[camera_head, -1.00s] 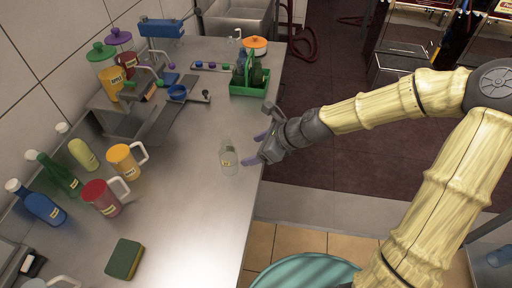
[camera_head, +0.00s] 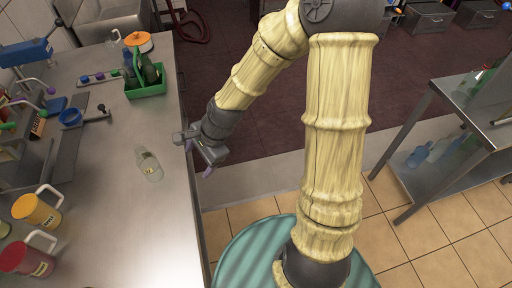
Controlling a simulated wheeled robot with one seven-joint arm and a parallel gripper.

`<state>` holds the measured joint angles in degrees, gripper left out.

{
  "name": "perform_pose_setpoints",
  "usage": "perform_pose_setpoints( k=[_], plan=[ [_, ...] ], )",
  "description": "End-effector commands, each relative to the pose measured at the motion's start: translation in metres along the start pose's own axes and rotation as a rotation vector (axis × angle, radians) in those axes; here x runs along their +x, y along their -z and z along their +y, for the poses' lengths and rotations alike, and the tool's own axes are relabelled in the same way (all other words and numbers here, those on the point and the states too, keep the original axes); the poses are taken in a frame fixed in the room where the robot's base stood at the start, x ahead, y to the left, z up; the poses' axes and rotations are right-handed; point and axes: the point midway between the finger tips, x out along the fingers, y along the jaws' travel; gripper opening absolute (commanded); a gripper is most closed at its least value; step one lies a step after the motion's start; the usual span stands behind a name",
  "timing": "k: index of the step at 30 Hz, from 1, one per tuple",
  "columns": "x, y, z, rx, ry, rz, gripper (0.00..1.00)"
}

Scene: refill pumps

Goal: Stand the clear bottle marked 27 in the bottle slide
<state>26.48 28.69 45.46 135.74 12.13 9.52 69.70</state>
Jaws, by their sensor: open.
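A green caddy (camera_head: 147,91) holding dark bottles stands at the back. An orange jug (camera_head: 36,209) and a red jug (camera_head: 24,257) stand at left. A steel shelf table (camera_head: 455,95) with bottles is at right. Counter around the clear bottle is free.

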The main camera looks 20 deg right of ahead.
Motion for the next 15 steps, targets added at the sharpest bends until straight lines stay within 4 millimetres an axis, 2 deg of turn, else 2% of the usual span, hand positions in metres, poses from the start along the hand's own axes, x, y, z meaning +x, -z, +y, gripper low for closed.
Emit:
perform_pose_setpoints(
  k=[7,15],
  plan=[
    [-0.043,0.044,0.04,-0.564,-0.134,0.214,0.73],
    [-0.106,0.072,0.077,-1.078,-0.281,0.324,0.73]
  ],
)
